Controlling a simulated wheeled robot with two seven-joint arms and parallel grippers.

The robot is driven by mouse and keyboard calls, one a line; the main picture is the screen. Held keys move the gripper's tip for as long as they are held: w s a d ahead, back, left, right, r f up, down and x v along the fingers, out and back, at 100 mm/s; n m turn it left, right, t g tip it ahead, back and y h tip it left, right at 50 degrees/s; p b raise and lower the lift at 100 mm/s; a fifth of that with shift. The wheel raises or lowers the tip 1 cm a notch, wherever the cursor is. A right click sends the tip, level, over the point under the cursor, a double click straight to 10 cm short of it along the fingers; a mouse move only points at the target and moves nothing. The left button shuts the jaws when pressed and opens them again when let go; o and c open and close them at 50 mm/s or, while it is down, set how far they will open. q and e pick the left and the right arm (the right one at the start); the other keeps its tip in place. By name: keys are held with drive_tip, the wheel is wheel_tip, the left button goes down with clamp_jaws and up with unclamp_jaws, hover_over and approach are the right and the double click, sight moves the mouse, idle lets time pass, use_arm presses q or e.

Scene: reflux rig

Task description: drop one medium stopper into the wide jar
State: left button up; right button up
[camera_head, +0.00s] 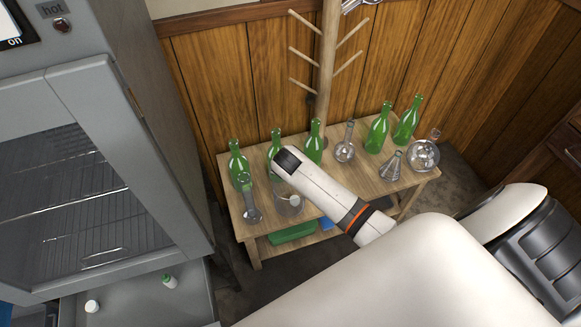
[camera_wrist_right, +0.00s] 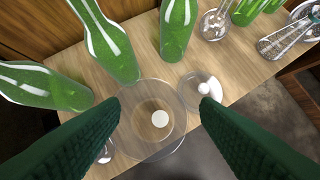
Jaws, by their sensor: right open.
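The wide jar (camera_wrist_right: 128,140) is clear glass and stands on the wooden table; it also shows in the head view (camera_head: 281,207), partly behind my right arm. A round white stopper (camera_wrist_right: 160,118) appears inside the jar, seen from above. My right gripper (camera_wrist_right: 161,101) is open and empty, its two green fingers spread above the jar. In the head view its fingers are hidden by my arm. Beside the jar is a small clear glass dish (camera_wrist_right: 188,84) with small white pieces (camera_wrist_right: 208,89) that look like stoppers. My left gripper is not in view.
Several green bottles (camera_head: 379,130) line the table's back. A wooden peg stand (camera_head: 327,75) rises behind.

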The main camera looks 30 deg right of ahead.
drive_tip(key=p+v, duration=0.1)
drive_tip(key=v, duration=0.9)
drive_tip(key=s+a+f+n+g+y, duration=0.1)
drive_tip(key=s+f+n, duration=0.1)
drive_tip(key=s+f, duration=0.5)
drive_tip(key=s+a+f+n, duration=0.1)
drive_tip(key=s+f+n, duration=0.1)
drive_tip(key=f, duration=0.9)
drive_tip(key=s+f+n+g+y, duration=0.1)
drive_tip(key=s+f+n, duration=0.3)
drive_tip(key=f, duration=0.5)
drive_tip(key=s+a+f+n, duration=0.1)
drive_tip(key=s+f, duration=0.3)
drive_tip(key=s, duration=0.5)
drive_tip(key=s+f+n+g+y, duration=0.1)
drive_tip(key=s+f, duration=0.3)
drive_tip(key=s, duration=0.5)
drive_tip(key=s+a+f+n+y, duration=0.1)
drive_tip(key=s+f, duration=0.3)
drive_tip(key=s, duration=0.5)
drive_tip(key=shift+a+f+p, duration=0.2)
drive_tip(key=shift+a+p, duration=0.2)
